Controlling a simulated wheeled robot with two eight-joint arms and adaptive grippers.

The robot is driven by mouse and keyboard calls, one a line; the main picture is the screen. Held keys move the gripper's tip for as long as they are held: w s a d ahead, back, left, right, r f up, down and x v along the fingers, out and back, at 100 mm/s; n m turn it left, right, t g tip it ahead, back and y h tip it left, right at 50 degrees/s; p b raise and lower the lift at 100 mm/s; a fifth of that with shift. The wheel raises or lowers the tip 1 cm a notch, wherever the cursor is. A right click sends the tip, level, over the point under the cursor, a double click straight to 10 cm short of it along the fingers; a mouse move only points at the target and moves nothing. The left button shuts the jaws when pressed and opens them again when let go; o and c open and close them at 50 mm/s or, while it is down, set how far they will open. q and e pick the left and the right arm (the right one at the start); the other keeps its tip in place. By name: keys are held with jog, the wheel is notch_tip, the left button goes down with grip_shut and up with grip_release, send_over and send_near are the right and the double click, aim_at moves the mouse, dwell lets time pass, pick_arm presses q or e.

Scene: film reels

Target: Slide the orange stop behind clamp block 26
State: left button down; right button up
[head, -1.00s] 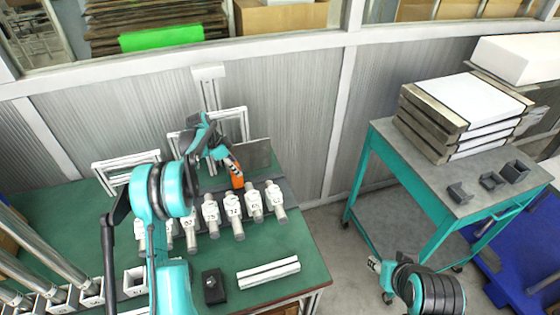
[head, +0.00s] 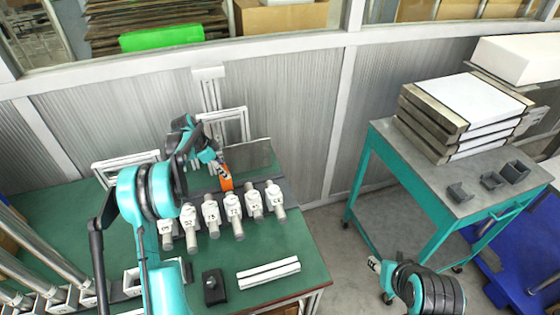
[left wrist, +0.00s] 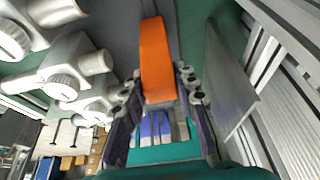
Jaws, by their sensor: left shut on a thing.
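The orange stop (head: 226,179) is an upright orange piece on the far side of the row of clamp blocks. My left gripper (head: 221,169) is shut on it; in the left wrist view the stop (left wrist: 156,58) stands between the dark fingers (left wrist: 160,98). Several white clamp blocks with grey rods stand in a row, among them one near the stop (head: 232,207), one at the right end (head: 273,196) and one at the left (head: 188,217). Their labels are too small to read surely, so I cannot tell which is 26.
A grey upright plate (head: 250,160) stands behind the stop, and a white frame (head: 226,124) stands behind it. A white bar (head: 268,272) and a black block (head: 213,287) lie at the green table's (head: 305,255) front. A teal cart (head: 400,158) stands at right.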

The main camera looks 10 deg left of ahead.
pick_arm(q)
jog(key=s+a, duration=0.4)
jog(key=a, duration=0.3)
jog(key=s+a, duration=0.4)
jog(key=a, duration=0.4)
jog(key=shift+s+a, duration=0.25)
dwell(0.7)
jog(key=s+a, duration=0.6)
jog(key=a, duration=0.5)
jog(key=shift+a+p, duration=0.15)
jog(key=shift+p, duration=0.2)
jog(key=c, duration=1.1)
grip_release()
jog(key=shift+s, duration=0.15)
